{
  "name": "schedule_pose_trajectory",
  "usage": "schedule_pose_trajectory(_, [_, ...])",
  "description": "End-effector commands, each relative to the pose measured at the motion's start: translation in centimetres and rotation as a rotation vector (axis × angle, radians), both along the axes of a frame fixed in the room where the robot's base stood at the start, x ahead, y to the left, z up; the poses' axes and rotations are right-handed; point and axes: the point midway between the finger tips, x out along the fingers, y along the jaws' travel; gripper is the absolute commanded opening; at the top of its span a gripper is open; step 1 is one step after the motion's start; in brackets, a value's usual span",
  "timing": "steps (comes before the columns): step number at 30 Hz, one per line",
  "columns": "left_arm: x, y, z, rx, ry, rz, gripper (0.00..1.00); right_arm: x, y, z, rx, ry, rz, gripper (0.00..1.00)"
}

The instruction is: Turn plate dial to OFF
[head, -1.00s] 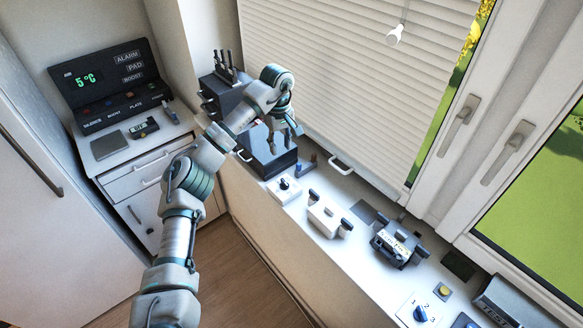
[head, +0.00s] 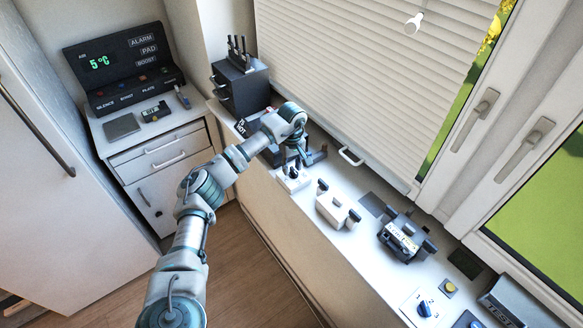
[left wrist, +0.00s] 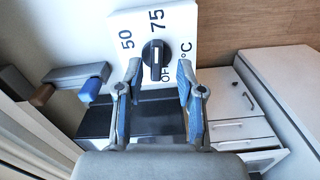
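The plate dial is a black knob (left wrist: 156,55) with a white line on a white block (left wrist: 190,22) marked 50, 75, OFF and °C. The line runs roughly up and down in the left wrist view; I cannot tell which end points. In the head view the dial block (head: 291,184) sits on the sill, partly hidden by my left gripper (head: 300,161). My left gripper is open, and its blue-padded fingers (left wrist: 159,70) stand on either side of the knob's lower end, with gaps visible. My right gripper is not in view.
A dark box stands behind my left gripper. A white block with dark handles (head: 337,210) and a dark device (head: 402,240) stand to the right along the sill. A black panel (head: 122,65) reads 5 °C. A window handle (head: 475,120) is at the right.

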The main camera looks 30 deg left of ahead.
Motion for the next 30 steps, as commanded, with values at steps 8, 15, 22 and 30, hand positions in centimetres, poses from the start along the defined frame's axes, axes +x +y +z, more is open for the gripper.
schedule_pose_trajectory(8, [0.04,-0.08,-1.12,0.001,-0.001,-0.001,0.38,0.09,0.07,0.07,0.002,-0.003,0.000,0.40])
schedule_pose_trajectory(15, [0.02,0.23,-1.19,-0.003,-0.001,0.000,0.15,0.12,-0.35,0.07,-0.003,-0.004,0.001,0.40])
schedule_pose_trajectory(22, [0.08,0.26,-1.20,-0.001,0.000,0.001,0.00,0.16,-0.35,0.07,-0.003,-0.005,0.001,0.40])
schedule_pose_trajectory(30, [0.12,0.38,-1.16,0.002,-0.001,0.038,0.00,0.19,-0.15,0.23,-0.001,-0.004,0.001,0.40])
